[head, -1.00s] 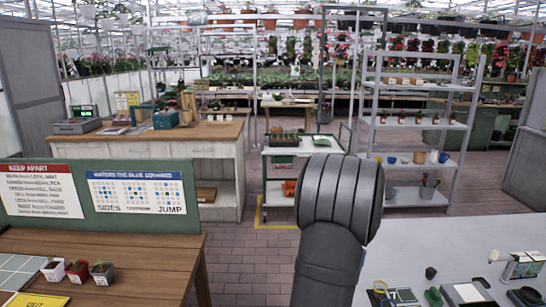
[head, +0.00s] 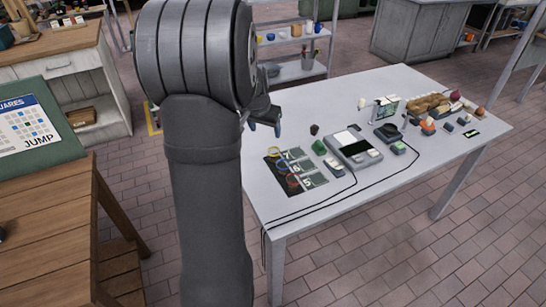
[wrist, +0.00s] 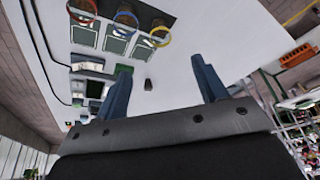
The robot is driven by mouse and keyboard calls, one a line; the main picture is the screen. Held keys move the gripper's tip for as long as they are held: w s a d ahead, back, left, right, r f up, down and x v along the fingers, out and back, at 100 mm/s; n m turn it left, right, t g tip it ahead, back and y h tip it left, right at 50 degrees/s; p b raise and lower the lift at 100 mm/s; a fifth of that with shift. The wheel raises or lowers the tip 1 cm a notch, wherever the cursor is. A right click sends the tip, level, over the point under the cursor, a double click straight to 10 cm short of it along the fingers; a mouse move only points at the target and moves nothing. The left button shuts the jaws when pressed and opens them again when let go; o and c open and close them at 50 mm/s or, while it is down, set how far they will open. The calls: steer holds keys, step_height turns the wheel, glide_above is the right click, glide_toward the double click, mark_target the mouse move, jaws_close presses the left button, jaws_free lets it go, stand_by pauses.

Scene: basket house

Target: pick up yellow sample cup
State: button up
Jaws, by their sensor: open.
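My gripper (head: 265,127) is open and empty above the far left part of the white table (head: 300,232). In the wrist view its two fingers (wrist: 161,64) are spread apart with nothing between them. I cannot pick out a yellow sample cup for certain. Small coloured cups stand on the grey shelf (head: 290,38) at the back, and a yellowish one (head: 285,36) is too small to identify. My arm hides part of the head view. A small dark cup (head: 314,129) stands on the table right of my gripper, and it also shows in the wrist view (wrist: 148,84).
A dark mat (head: 312,182) with coloured rings lies at the table's left edge. A scale-like device (head: 354,150), a green item (head: 319,147), cables and a tray of produce (head: 430,105) occupy the middle and far right.

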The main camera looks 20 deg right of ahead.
glide_toward(274, 151)
steer(key=shift+s+a+f+n, duration=0.15)
steer(key=shift+s+f, duration=0.2)
steer(key=shift+f, duration=0.25)
steer(key=shift+s+d+f+n, duration=0.15)
steer(key=shift+s+f, duration=0.2)
steer(key=shift+f, duration=0.2)
steer(key=shift+w+x, duration=0.2)
steer(key=shift+x, duration=1.25)
steer(key=shift+w+x, duration=0.25)
steer(key=shift+x, duration=1.25)
steer(key=shift+r, duration=0.15)
steer(key=c, duration=1)
